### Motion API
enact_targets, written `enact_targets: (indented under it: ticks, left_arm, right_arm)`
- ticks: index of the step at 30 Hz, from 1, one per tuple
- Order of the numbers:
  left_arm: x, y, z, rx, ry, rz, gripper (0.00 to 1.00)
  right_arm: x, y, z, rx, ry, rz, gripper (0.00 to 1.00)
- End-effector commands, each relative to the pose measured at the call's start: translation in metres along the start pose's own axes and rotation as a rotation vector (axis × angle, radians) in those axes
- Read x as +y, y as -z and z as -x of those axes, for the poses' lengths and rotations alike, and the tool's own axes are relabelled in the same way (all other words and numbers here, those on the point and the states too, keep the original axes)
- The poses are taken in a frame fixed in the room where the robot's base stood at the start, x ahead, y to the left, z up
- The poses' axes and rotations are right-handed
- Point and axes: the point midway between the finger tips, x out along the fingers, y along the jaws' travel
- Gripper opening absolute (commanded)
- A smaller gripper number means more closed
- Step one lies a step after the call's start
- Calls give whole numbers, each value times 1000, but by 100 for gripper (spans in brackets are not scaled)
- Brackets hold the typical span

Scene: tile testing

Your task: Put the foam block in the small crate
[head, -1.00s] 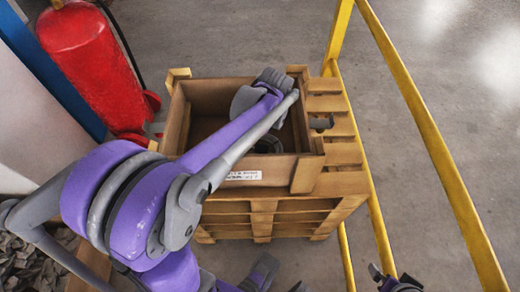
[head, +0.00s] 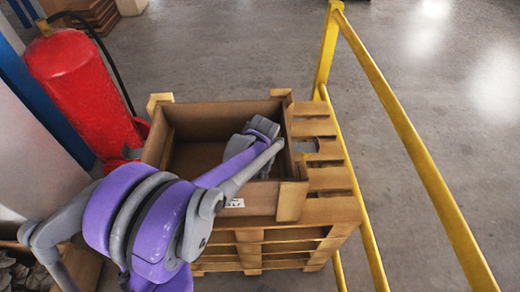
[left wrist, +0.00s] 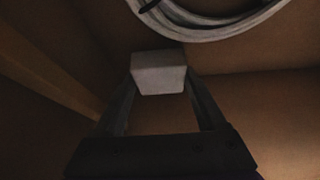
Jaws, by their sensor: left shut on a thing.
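The small crate (head: 215,115) is an open brown wooden box standing on a pallet stack. My left arm reaches over its near side, and the hand goes down into its right part. In the left wrist view, my left gripper (left wrist: 160,84) is shut on a pale grey foam block (left wrist: 158,73), held between the fingertips. Brown crate walls surround the block. I cannot tell whether it touches the crate floor. In the head view, the block and fingertips are hidden by the arm and crate wall. My right gripper is not in view.
A pale coiled cable or hose (left wrist: 215,25) lies in the crate close beyond the block. The pallet stack (head: 325,180) extends right of the crate, beside a yellow railing (head: 415,150). A red fire extinguisher (head: 80,90) stands at the left.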

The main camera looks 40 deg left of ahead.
Motion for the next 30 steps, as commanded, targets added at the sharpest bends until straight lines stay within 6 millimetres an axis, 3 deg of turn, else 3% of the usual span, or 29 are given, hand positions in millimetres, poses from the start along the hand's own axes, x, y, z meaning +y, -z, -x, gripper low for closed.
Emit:
enact_targets:
  ticks: [3,14,15,16,26,30]
  left_arm:
    - [0,-7,-12,0,0,0,22]
    - [0,-9,-15,0,0,0,22]
    - [0,-8,-14,0,0,0,80]
    - [0,-8,-14,0,0,0,86]
    - [0,-7,-12,0,0,0,86]
    - [0,-6,3,0,-1,-1,86]
  right_arm:
    - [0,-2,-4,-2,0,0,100]
    - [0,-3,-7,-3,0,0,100]
    - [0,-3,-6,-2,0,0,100]
    - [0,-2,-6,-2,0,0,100]
    - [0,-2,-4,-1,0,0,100]
    - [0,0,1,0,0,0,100]
